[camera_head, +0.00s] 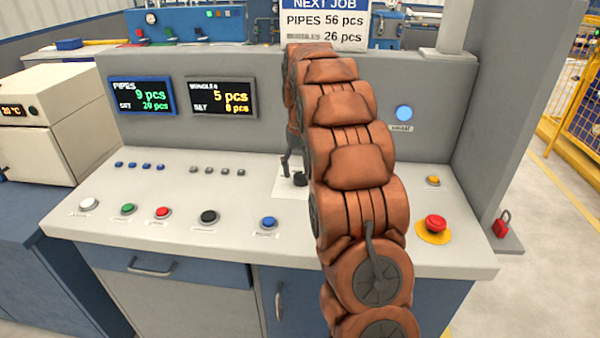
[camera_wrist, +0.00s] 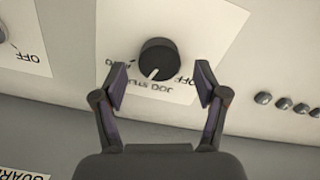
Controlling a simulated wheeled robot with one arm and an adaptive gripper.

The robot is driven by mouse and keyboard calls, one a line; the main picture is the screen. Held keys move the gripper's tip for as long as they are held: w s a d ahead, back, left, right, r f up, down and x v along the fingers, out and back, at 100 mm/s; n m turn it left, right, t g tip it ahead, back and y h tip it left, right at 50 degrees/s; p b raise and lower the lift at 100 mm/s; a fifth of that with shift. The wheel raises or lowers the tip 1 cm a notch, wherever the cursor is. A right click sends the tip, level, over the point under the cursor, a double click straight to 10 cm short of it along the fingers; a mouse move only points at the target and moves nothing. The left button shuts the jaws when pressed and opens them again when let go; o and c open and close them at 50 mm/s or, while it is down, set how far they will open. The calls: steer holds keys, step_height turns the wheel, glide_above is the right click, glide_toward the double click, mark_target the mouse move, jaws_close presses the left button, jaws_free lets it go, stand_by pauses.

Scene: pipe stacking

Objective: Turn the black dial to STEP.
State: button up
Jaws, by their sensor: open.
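The black dial (camera_wrist: 158,57) stands on a white label plate (camera_wrist: 215,25) in the wrist view. Its white pointer line aims toward the bottom of the picture, slightly left. Upside-down lettering lies around it: OFF at its right and blurred words below, too unclear to read surely. My gripper (camera_wrist: 162,84) is open, one finger on each side, with the tips just short of the dial and apart from it. In the head view the dial (camera_head: 300,180) shows small beside my arm, with part of my gripper (camera_head: 287,164) near it.
Several small buttons (camera_wrist: 285,102) sit right of the plate in the wrist view, and part of another knob (camera_wrist: 3,36) at the left edge. In the head view, a blue button (camera_head: 268,222) and a red emergency stop (camera_head: 436,223) stand on the console (camera_head: 180,260).

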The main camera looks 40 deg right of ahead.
mark_target(301, 174)
step_height(301, 174, up, 10)
steer(key=shift+r, duration=0.15)
stand_by(0.4)
stand_by(0.6)
